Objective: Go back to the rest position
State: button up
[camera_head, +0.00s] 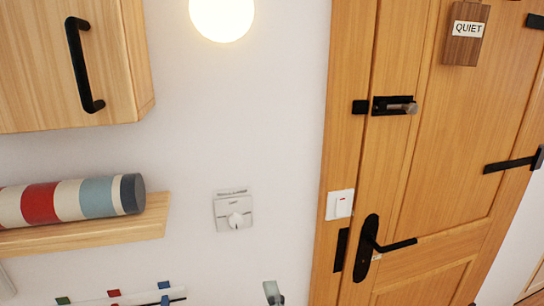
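My gripper cannot be made out in the head view. A small grey piece (271,291) with a dark part beside it pokes up at the bottom edge, and I cannot tell what it belongs to. No object is seen being held.
A wooden door (440,190) with a black lever handle (390,246) and a bolt (395,105) fills the right. At left, a cabinet (115,60) hangs above a shelf (100,235) bearing a striped roll (70,200).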

jog(key=s+d+f+m+g+h, duration=0.1)
jog(key=s+d+f+m+h, duration=0.1)
jog(key=s+d+f+m, duration=1)
jog(key=s+d+f+m+h, duration=0.1)
jog(key=s+d+f+m, duration=0.2)
jog(key=s, duration=0.9)
jog(key=s+d+f+m+g+h, duration=0.1)
jog(key=s+d+f+m, duration=0.3)
jog(key=s, duration=0.8)
jog(key=shift+s+d+f+h, duration=0.15)
jog(key=shift+s+f+h, duration=0.05)
jog(key=shift+s+h, duration=0.1)
